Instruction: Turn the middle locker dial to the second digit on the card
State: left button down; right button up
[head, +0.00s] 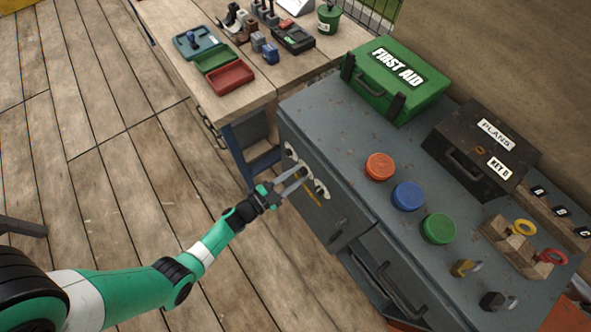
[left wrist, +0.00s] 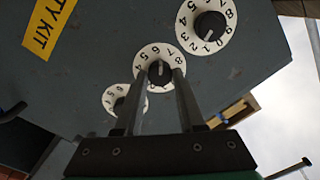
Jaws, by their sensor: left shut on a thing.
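The grey locker front carries three white dials with black knobs, seen in the left wrist view. The middle dial (left wrist: 143,57) sits between the upper-right dial (left wrist: 225,14) and the lower-left dial (left wrist: 109,94). My left gripper (left wrist: 159,76) is shut on the middle dial's black knob, with one finger on each side. In the head view my left gripper (head: 303,174) reaches the locker front from the left, partly covering the dials. The fingers hide part of the middle dial's numbers. I cannot make out a card with digits. My right gripper is not in view.
A yellow label (left wrist: 50,28) is on the locker front. On the locker top (head: 330,120) are a green first aid box (head: 385,90), a black plans box (head: 465,160) and orange, blue and green round lids (head: 408,196). A wooden workbench (head: 180,20) stands behind.

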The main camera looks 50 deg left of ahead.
pick_arm(q)
jog(key=shift+n+p, duration=0.3)
jog(key=shift+n, duration=0.9)
jog(key=c, duration=0.5)
grip_release()
jog(key=shift+s+p, duration=0.3)
jog(key=shift+s, duration=0.25)
jog(key=s+p, duration=0.2)
jog(key=s, duration=0.8)
jog(key=shift+s+a+p, duration=0.25)
jog(key=shift+s+p, duration=0.05)
jog(key=shift+p, duration=0.05)
